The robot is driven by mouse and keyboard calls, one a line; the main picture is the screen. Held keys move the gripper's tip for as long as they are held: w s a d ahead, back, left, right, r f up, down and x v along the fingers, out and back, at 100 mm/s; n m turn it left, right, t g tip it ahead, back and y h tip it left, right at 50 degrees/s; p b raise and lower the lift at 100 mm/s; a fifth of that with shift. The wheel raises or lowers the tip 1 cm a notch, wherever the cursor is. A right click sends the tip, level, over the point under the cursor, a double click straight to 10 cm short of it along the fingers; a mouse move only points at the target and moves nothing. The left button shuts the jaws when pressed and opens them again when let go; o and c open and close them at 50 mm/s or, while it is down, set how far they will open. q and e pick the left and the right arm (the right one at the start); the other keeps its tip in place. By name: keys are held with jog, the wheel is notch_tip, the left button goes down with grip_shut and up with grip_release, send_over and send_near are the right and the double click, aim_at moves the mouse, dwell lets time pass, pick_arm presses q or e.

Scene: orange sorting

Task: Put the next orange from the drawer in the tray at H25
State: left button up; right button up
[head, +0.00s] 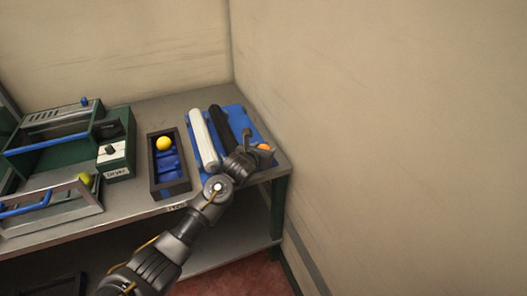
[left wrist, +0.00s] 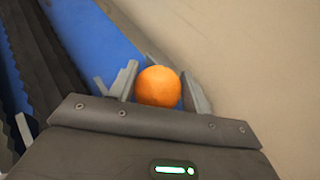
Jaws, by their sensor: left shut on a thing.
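My left gripper (head: 260,146) is shut on an orange (head: 265,148). In the left wrist view the orange (left wrist: 158,87) sits between the two fingers (left wrist: 158,90). The gripper is at the right end of the table, over or beside the blue board's right edge. A dark-rimmed tray (head: 186,172) with blue inside stands left of it and holds a yellow-orange fruit (head: 164,143) near its far end. A small label on the table edge below it is too small to read surely. The open drawer (head: 52,213) at the left holds a yellow-green fruit (head: 84,178). My right gripper is out of view.
A blue board (head: 236,119) carries a white roller (head: 203,140) and a black roller (head: 221,134), between the tray and my gripper. A green machine (head: 50,130) and a box labelled "Dryer" (head: 117,161) stand at the left. A wall (head: 380,130) is close on the right.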

pick_arm(q)
jog(key=shift+f, duration=0.65)
jog(key=shift+f, duration=0.2)
jog(key=o, duration=0.7)
jog(key=shift+r, duration=0.1)
jog(key=shift+r, duration=0.15)
jog(key=v, duration=1.2)
jog(key=shift+a, duration=0.1)
